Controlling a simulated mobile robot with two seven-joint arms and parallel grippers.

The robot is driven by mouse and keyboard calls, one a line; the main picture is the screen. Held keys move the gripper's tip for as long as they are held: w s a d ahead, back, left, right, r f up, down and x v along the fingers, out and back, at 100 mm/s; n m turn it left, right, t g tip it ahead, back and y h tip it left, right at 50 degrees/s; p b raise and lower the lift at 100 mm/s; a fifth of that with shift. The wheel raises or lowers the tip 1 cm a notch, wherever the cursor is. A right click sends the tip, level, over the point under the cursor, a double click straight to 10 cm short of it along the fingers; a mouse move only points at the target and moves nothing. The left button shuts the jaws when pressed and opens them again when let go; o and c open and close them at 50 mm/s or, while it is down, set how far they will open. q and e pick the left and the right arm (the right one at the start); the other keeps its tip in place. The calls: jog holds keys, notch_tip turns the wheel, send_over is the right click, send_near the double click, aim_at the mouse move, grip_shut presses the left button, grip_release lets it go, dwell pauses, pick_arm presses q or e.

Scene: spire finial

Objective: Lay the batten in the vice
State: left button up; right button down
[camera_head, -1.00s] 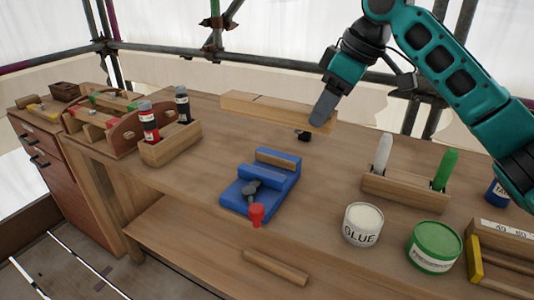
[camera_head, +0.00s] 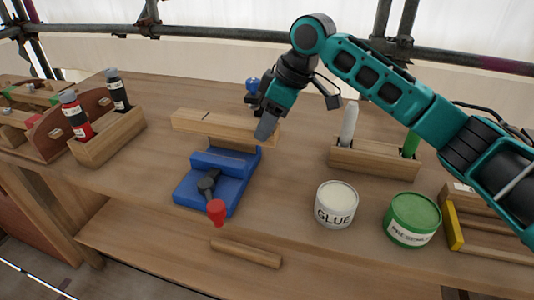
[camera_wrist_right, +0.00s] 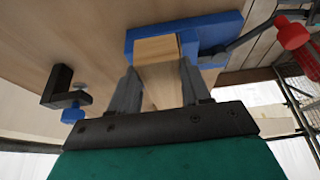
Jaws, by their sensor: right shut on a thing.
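The batten (camera_head: 205,126) is a long pale wooden bar with a dark mark across it. My right gripper (camera_head: 266,128) is shut on it near its right end. The blue vice (camera_head: 198,190), with a grey screw and a red handle end (camera_head: 217,211), stands on the bench. In the head view the batten is over the vice's back part and partly hides it; I cannot tell whether they touch. In the right wrist view the batten (camera_wrist_right: 158,52) is between both fingers, with the blue vice (camera_wrist_right: 222,28) behind it. My left gripper is not in view.
A glue tin (camera_head: 335,205), a green tin (camera_head: 413,220) and a wooden holder (camera_head: 372,160) stand to the right. A bottle box (camera_head: 108,138) stands to the left. A wooden bar (camera_head: 246,252) lies in front of the vice. A black clamp (camera_wrist_right: 62,88) shows in the wrist view.

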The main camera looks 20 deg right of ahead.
jog(key=shift+f, duration=0.8)
notch_tip(320, 180, down, 5)
jog(key=shift+f+b, duration=0.1)
jog(key=shift+b, duration=0.5)
jog(key=shift+f, duration=0.2)
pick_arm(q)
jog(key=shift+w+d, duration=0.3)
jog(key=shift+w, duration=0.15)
pick_arm(e)
jog(key=shift+c, duration=2.2)
grip_release()
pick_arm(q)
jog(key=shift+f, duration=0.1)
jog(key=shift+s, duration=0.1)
pick_arm(e)
jog(key=shift+r, duration=0.15)
pick_arm(q)
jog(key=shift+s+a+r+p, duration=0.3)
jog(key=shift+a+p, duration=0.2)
jog(key=shift+p, duration=0.6)
pick_arm(e)
jog(key=v, duration=1.1)
jog(key=shift+r, duration=0.35)
